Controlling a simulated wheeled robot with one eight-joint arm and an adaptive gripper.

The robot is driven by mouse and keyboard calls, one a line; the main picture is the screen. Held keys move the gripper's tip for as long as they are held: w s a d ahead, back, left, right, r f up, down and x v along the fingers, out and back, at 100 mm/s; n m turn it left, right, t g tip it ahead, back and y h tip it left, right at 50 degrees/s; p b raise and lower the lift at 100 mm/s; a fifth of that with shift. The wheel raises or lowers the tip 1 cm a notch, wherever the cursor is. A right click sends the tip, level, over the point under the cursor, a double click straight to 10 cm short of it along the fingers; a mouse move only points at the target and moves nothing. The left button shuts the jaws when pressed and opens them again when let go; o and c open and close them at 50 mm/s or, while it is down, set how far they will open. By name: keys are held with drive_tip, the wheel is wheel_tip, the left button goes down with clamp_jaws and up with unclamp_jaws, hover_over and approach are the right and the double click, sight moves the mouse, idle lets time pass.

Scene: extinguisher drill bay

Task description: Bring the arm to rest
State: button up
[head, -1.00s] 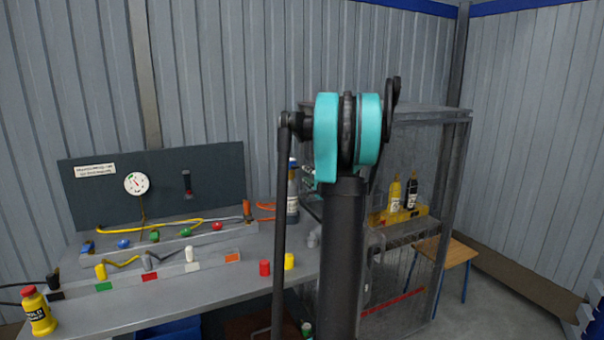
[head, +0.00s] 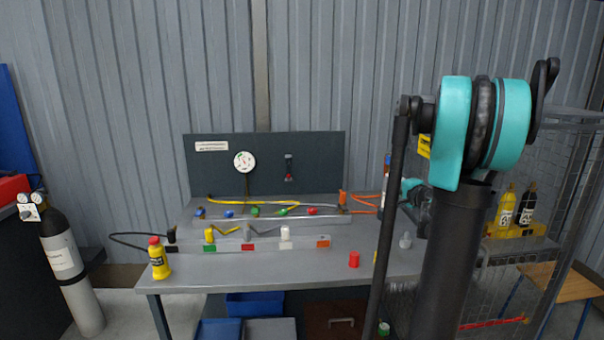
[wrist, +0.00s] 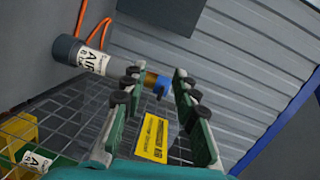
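My gripper shows in the wrist view (wrist: 157,78), its two dark green fingers with black pads standing apart and nothing held between them. A grey bottle labelled AIR (wrist: 92,58) lies across the wrist picture beyond the fingers; its brown and blue tip shows in the gap between them. In the head view, my arm's teal joint and black links stand large at the right. A smaller teal and dark part of my arm shows behind them, near the bench's right end; the fingertips cannot be made out there. A sliver of a bottle (head: 388,162) shows beside the black rod.
The bench (head: 200,283) carries coloured fittings, a yellow bottle (head: 159,260) and a red cylinder (head: 354,259). A mesh cage with yellow and black bottles (head: 527,206) and a wooden stool (head: 556,279) stand right. A gas cylinder (head: 68,262) stands left.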

drive_tip(key=s+a+f+n+g+y, duration=0.1)
drive_tip(key=s+a+f+n+g, duration=0.4)
drive_tip(key=s+a, duration=0.45)
drive_tip(key=s+a+f+n+g+y, duration=0.1)
drive_tip(key=s+a+f+n+g, duration=0.3)
drive_tip(key=s+a+f, duration=0.5)
drive_tip(key=s+f+n+g+h, duration=0.1)
drive_tip(key=s+f, duration=0.3)
drive_tip(key=s, duration=0.5)
drive_tip(key=s+f+n+g+h, duration=0.2)
drive_tip(key=s+f+n+h, duration=0.1)
drive_tip(key=s, duration=0.6)
wheel_tip(320, 180, down, 2)
drive_tip(key=shift+d+n+h, duration=0.3)
drive_tip(key=shift+d+n, duration=0.05)
drive_tip(key=shift+n, duration=0.45)
